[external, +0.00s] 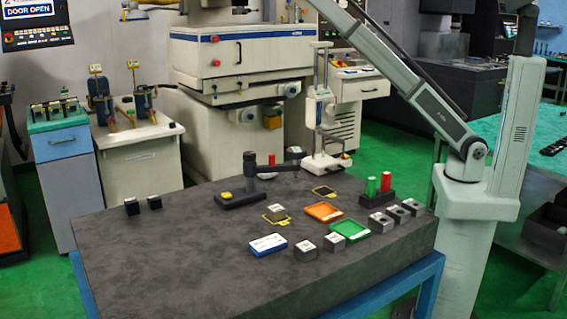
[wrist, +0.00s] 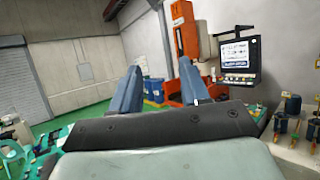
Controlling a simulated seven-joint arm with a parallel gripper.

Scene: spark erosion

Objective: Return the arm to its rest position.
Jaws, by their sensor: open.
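My gripper (wrist: 158,70) shows in the wrist view with its two blue fingers wide apart and nothing between them. It points out level across the room, away from the table top. In the external view my arm (external: 430,95) rises from its base at the right and runs up and left out of the top of the picture. My gripper is outside that view.
The dark stone table (external: 180,255) carries an orange tray (external: 324,212), a green tray (external: 350,228), a blue-and-white box (external: 267,245), several metal blocks and a small stand. A white machine (external: 215,60) stands behind. The wrist view shows a monitor (wrist: 239,54) and an orange machine column.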

